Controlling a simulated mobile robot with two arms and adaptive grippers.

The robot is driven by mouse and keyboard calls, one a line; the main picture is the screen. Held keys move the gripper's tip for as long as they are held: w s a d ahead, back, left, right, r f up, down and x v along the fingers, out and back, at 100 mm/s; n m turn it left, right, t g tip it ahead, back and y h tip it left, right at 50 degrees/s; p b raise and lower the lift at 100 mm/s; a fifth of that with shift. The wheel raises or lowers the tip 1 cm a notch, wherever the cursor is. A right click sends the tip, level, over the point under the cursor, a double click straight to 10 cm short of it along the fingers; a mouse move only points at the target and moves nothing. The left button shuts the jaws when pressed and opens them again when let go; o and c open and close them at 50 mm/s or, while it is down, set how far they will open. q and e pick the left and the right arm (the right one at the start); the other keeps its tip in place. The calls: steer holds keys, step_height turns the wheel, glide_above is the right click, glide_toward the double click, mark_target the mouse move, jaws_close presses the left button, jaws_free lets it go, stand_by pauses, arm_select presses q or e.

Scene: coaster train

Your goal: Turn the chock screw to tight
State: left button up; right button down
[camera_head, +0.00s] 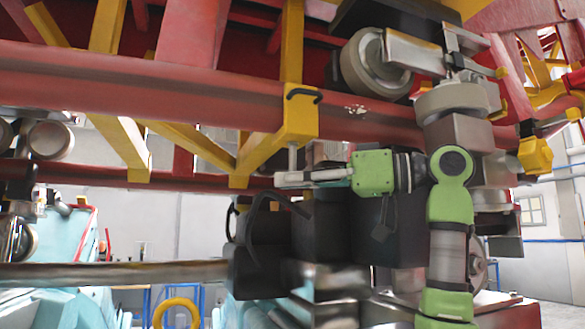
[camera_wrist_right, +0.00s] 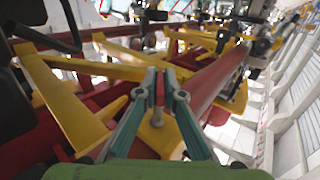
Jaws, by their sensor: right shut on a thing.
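The yellow chock block (camera_head: 300,122) sits at the red rail, with a black handle (camera_head: 303,94) on it. The chock screw (camera_head: 292,160) is a short grey shaft hanging straight down from the block's underside. My right gripper (camera_head: 284,179) comes in from the right, level, and is shut on the screw's lower end. The fingers hide the screw's lower end in the head view. My left gripper is not in view.
A red rail (camera_head: 180,95) runs across above the gripper, with yellow braces (camera_head: 120,140) below it. A pale wheel (camera_head: 372,64) is at the upper right. Dark boxes (camera_head: 320,235) stand just under my right arm. A yellow ring (camera_head: 177,313) is at the bottom.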

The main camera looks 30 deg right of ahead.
steer(key=n+g+y+p, duration=0.2)
steer(key=g+p, duration=0.1)
steer(key=n+g+y+p, duration=0.2)
steer(key=g+p, duration=0.1)
steer(key=p, duration=0.1)
steer(key=n+g+y+p, duration=0.2)
steer(key=n+p, duration=0.1)
steer(key=shift+r+g, duration=0.3)
steer(key=shift+g, duration=0.1)
steer(key=shift+f+n+g+y+p, duration=0.25)
steer(key=shift+n+g+y+p, duration=0.2)
steer(key=shift+g+p, duration=0.4)
steer(key=c, duration=2.2)
jaws_free()
steer(key=shift+o, duration=0.2)
steer(key=shift+d, duration=0.2)
steer(key=v, duration=0.7)
